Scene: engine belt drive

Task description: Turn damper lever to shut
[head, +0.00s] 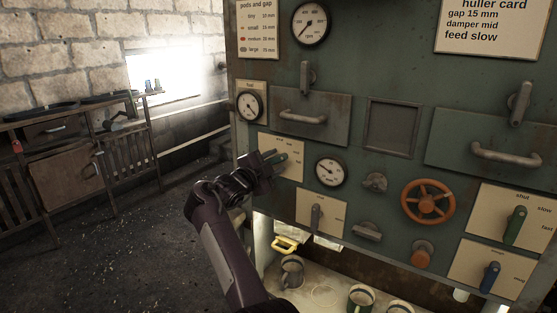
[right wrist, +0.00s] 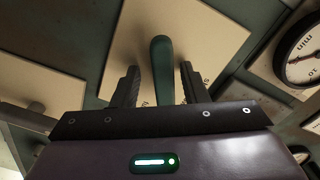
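A teal lever (head: 281,158) stands on a cream plate (head: 292,168) at the left of the green machine panel. The plate's print is too small to read, so I cannot confirm it is the damper lever. My right gripper (head: 268,167) is at this lever and hides part of it and of the plate. In the right wrist view the lever (right wrist: 162,70) stands between the two fingers (right wrist: 160,88), with a small gap on each side, so the gripper is open around it. My left gripper is out of view.
A gauge (head: 330,172), an orange handwheel (head: 428,201), a grey lever (head: 317,216), a green lever (head: 515,225) and a blue lever (head: 490,277) are on the panel. A drawer handle (head: 302,117) sits above. Mugs (head: 361,298) stand below.

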